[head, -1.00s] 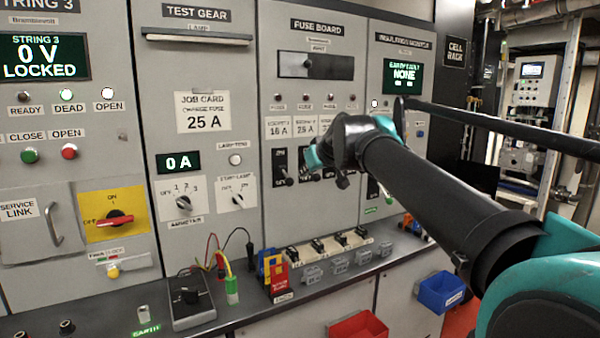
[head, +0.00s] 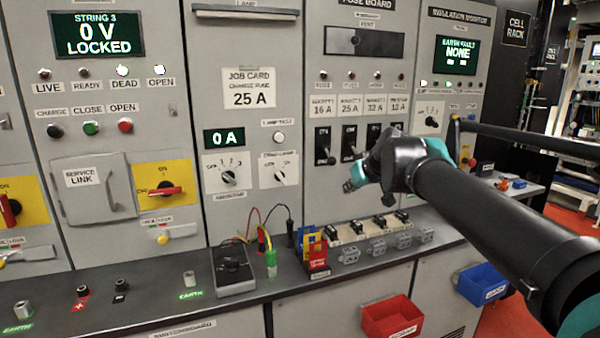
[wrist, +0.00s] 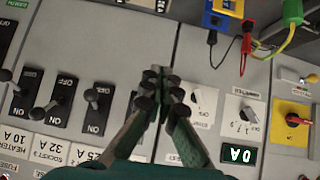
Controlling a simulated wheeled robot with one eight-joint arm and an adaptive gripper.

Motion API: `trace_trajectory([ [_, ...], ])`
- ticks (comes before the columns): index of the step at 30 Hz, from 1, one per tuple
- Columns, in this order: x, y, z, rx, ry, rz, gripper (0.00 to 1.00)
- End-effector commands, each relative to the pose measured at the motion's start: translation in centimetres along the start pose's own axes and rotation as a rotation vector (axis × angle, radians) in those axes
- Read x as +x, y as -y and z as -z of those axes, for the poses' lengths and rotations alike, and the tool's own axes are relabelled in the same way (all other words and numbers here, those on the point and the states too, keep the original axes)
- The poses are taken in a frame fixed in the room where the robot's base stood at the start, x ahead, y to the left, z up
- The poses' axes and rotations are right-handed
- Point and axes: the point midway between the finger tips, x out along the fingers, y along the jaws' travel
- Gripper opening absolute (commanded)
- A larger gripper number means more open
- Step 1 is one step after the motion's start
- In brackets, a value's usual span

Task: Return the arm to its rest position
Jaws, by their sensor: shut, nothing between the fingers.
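My gripper (head: 356,178) is at the end of my dark arm, in front of the switchboard at the height of the fuse board switches. It also shows in the wrist view (wrist: 162,88), where its two fingers come together with nothing between them. It is shut and holds nothing.
A grey shelf (head: 140,315) runs below the panels, with a black meter (head: 233,270), test leads, a row of fuse holders (head: 375,228) and a red-and-blue tag stand (head: 314,252). A red bin (head: 392,318) and a blue bin (head: 482,284) hang below. Open floor lies at right.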

Motion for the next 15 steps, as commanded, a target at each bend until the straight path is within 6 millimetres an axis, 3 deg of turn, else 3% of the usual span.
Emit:
trace_trajectory([
  [3,3.5,1.0,-6.4,0.041,0.098,0.009,0.00],
  [6,5.5,1.8,-12.0,0.082,0.183,0.004,0.00],
  [10,7.1,2.8,-19.5,0.136,0.293,-0.021,0.00],
  [15,7.3,3.8,-28.2,0.203,0.417,-0.075,0.00],
])
